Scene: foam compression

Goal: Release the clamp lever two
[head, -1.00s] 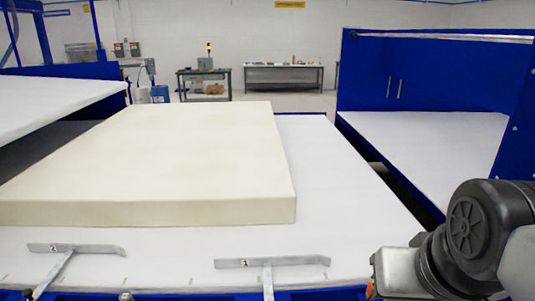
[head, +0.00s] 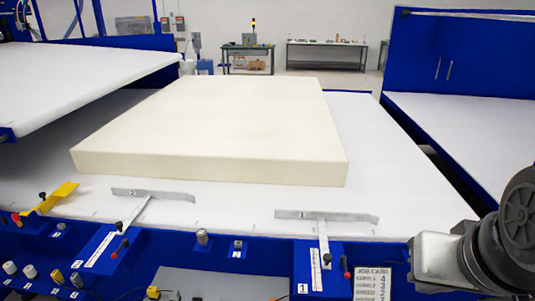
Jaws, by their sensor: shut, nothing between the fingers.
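Two T-shaped grey metal clamps lie over the front edge of the white bed. A small label at that block's corner seems to read 2. The right clamp (head: 325,217) is similar, on a block labelled 1, with its own dark lever (head: 346,268). The cream foam block (head: 210,125) lies flat behind both bars, apart from them. My arm shows at lower right; its gripper is out of view.
A yellow part (head: 48,198) stands at the bed's left front. Several knobs (head: 30,271) sit on the blue front panel. A job card (head: 371,282) is at lower right. Raised white panels flank the bed. Bare bed (head: 385,180) lies right of the foam.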

